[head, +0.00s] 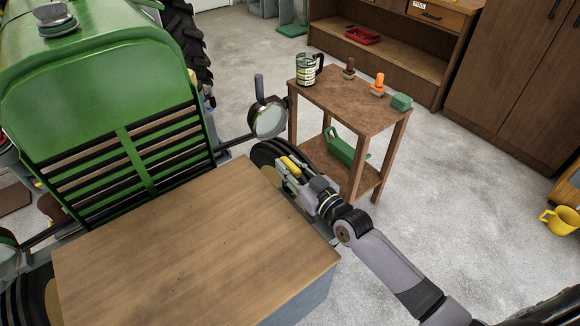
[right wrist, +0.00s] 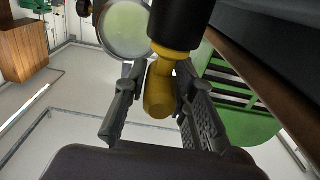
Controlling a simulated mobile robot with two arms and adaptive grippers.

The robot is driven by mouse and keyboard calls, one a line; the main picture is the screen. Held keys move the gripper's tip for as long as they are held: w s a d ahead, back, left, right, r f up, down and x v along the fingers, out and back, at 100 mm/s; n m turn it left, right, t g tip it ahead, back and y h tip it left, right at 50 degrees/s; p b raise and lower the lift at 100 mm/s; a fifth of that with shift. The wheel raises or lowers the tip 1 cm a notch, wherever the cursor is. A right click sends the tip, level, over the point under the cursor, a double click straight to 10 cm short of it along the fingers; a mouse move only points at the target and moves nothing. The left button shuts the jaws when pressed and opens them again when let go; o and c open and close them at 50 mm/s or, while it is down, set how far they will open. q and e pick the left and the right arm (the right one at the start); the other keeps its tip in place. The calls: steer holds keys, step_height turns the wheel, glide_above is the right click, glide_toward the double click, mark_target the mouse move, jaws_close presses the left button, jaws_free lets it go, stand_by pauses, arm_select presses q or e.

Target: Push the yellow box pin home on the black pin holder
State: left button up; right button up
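The yellow box pin (right wrist: 160,92) sits between the fingers of my right gripper (right wrist: 161,80) in the right wrist view. Its far end meets the black pin holder (right wrist: 180,25), which hangs into the top of that view. The fingers lie close along both sides of the pin and look shut on it. In the head view my right gripper (head: 290,172) is beside the tractor's front wheel, with a bit of yellow (head: 291,165) showing at its fingers. The holder cannot be made out there. My left gripper is out of view.
The green tractor (head: 110,60) stands at left, with a round lamp (head: 268,118) close beyond the gripper. A wooden-topped bench (head: 190,250) is in front. A small wooden table (head: 345,95) with tools stands behind.

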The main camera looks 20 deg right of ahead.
steer(key=o, duration=0.4)
step_height(320, 180, up, 10)
steer(key=shift+f, duration=0.1)
stand_by(0.5)
